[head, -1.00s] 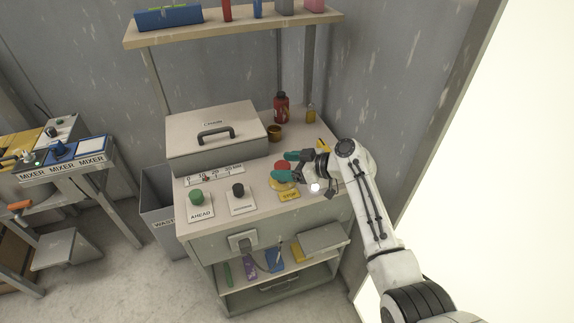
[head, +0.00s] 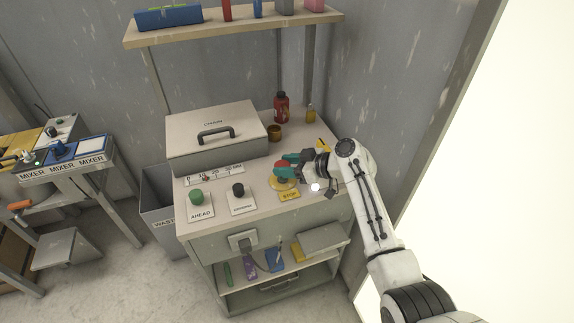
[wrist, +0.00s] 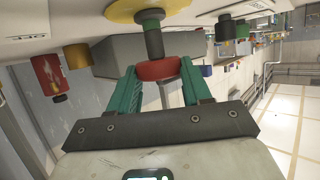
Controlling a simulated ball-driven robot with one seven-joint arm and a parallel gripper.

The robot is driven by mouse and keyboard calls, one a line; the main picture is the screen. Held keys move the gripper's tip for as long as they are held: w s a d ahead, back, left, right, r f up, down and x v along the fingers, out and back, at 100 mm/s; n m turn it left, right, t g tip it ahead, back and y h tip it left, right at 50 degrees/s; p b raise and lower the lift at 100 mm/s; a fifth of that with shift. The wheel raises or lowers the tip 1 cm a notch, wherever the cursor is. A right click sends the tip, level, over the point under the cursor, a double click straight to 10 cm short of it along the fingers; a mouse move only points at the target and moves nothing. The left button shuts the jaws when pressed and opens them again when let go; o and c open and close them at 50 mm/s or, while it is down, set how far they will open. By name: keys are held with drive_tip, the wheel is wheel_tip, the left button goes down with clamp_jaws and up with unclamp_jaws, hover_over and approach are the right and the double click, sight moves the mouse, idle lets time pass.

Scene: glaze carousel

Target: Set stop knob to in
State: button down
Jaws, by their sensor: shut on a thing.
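The stop knob is a red mushroom cap (head: 281,169) on a dark stem, above a round yellow base (head: 283,185) with a yellow STOP label (head: 289,196) in front. In the wrist view the red cap (wrist: 158,69) sits between my teal fingers, and a length of dark green stem (wrist: 153,38) shows between cap and yellow disc (wrist: 150,8). My gripper (head: 287,168) is shut on the red cap from the right side; it also shows in the wrist view (wrist: 160,78). The fingers partly cover the cap in the head view.
A green AHEAD knob (head: 196,197) and a black knob (head: 238,190) stand to the left. Behind are a lidded grey box (head: 216,138), a brown cup (head: 274,133) and a red bottle (head: 281,107). The wall is close behind the bench.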

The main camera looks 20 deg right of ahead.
drive_tip(key=shift+f+b, duration=0.95)
drive_tip(key=shift+b, duration=0.55)
drive_tip(key=shift+f, duration=0.1)
drive_tip(key=shift+c, duration=2.4)
unclamp_jaws()
drive_tip(key=shift+d, duration=0.1)
drive_tip(key=v, duration=1)
drive_tip(key=shift+s+d+r, duration=0.15)
drive_tip(key=shift+s+r, duration=0.1)
drive_tip(key=shift+f, duration=0.1)
